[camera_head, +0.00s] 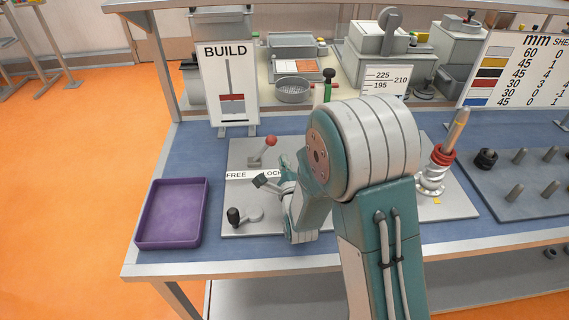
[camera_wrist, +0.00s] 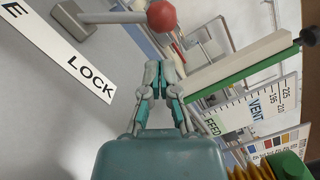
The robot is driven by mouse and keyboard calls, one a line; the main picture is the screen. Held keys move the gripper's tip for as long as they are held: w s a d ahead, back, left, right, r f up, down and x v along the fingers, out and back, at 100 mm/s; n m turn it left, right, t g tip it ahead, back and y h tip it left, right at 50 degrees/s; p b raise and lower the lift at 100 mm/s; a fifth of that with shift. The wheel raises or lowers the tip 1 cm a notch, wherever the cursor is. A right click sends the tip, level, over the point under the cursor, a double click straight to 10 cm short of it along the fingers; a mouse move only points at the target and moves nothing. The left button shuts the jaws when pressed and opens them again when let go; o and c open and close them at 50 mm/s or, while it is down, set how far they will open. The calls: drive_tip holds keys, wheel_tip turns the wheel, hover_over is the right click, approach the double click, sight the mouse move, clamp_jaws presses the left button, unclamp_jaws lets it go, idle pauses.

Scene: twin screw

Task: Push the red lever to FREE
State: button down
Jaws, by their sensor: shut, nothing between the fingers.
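The red lever's ball knob (camera_head: 271,141) stands on a short arm from a grey base (camera_head: 258,161) on the grey panel. The arm leans right, toward the LOCK side of the label strip (camera_head: 236,175), which has FREE at its left. In the wrist view the red knob (camera_wrist: 161,16) is at the top, beyond my fingertips. My gripper (camera_wrist: 162,68) is shut and empty, with a visible gap to the knob. In the head view my gripper (camera_head: 284,163) is just below and right of the knob, partly hidden by my arm.
A black-knobbed lever (camera_head: 235,216) sits at the panel's front left. A purple tray (camera_head: 172,240) lies left of the panel. The BUILD sign (camera_head: 229,100) stands behind. A green-edged white bar (camera_wrist: 240,65) is right of my fingers in the wrist view.

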sight(272, 142)
drive_tip(key=w, duration=0.5)
drive_tip(key=shift+w+a+r, duration=0.1)
drive_tip(key=shift+w+r, duration=0.1)
drive_tip(key=shift+w, duration=0.05)
drive_tip(key=shift+w+a, duration=0.15)
drive_tip(key=shift+w, duration=0.25)
drive_tip(key=shift+a+r+n, duration=0.35)
drive_tip(key=shift+r+n, duration=0.15)
drive_tip(key=shift+n, duration=0.2)
drive_tip(key=shift+a+r+n+y, duration=0.3)
drive_tip(key=shift+a+r+n, duration=0.55)
drive_tip(key=shift+n, duration=0.45)
drive_tip(key=a+n, duration=0.2)
drive_tip(key=shift+a+r+n+g, duration=0.15)
drive_tip(key=shift+r+n+g, duration=0.25)
drive_tip(key=a+n+g, duration=0.1)
drive_tip(key=a+n, duration=0.5)
drive_tip(key=shift+a+h, duration=0.15)
drive_tip(key=shift+h, duration=0.25)
